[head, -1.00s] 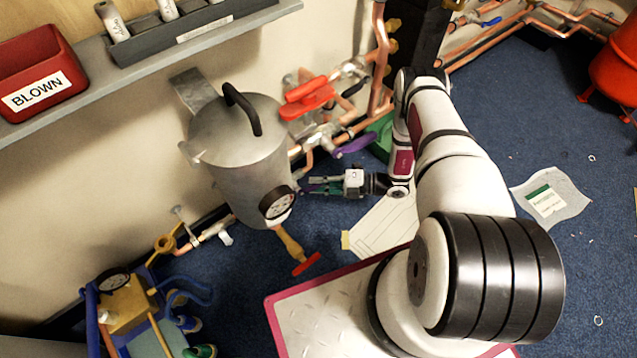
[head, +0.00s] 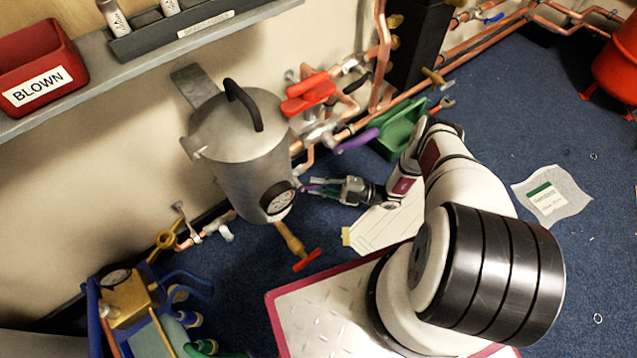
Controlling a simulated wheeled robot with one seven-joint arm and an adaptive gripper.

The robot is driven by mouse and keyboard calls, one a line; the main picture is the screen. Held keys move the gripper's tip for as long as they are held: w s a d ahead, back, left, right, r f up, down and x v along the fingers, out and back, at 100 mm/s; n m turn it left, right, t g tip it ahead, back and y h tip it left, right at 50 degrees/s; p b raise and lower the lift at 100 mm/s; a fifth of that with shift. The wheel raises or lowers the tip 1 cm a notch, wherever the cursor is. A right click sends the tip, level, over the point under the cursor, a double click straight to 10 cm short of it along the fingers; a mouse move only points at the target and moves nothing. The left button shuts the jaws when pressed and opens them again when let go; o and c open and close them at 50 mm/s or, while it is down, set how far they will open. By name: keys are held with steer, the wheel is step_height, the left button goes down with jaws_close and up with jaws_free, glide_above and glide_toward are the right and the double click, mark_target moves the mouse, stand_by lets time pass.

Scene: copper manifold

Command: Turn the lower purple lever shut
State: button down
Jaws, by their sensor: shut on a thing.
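The lower purple lever (head: 313,183) shows as a small purple piece at my gripper's fingers, just right of the grey tank's gauge. My gripper (head: 317,188) is low over the floor, pointing left, and is shut on this lever. The fingers and the tank hide most of the lever, so its exact angle cannot be told. Another purple lever (head: 357,140) sits higher up on the copper pipes, apart from my gripper.
The grey tank (head: 235,165) with its gauge stands close left of my gripper. Red levers (head: 309,94) and copper pipes (head: 402,97) run along the wall. A green bin (head: 396,135) stands behind my wrist. The blue carpet (head: 505,120) at right is mostly clear.

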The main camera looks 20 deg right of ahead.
steer(key=c, duration=1.6)
jaws_free()
steer(key=shift+o, duration=0.2)
steer(key=shift+d, duration=0.15)
steer(key=v, duration=0.7)
steer(key=shift+d, duration=0.15)
steer(key=shift+s, duration=0.1)
steer(key=shift+c, duration=0.2)
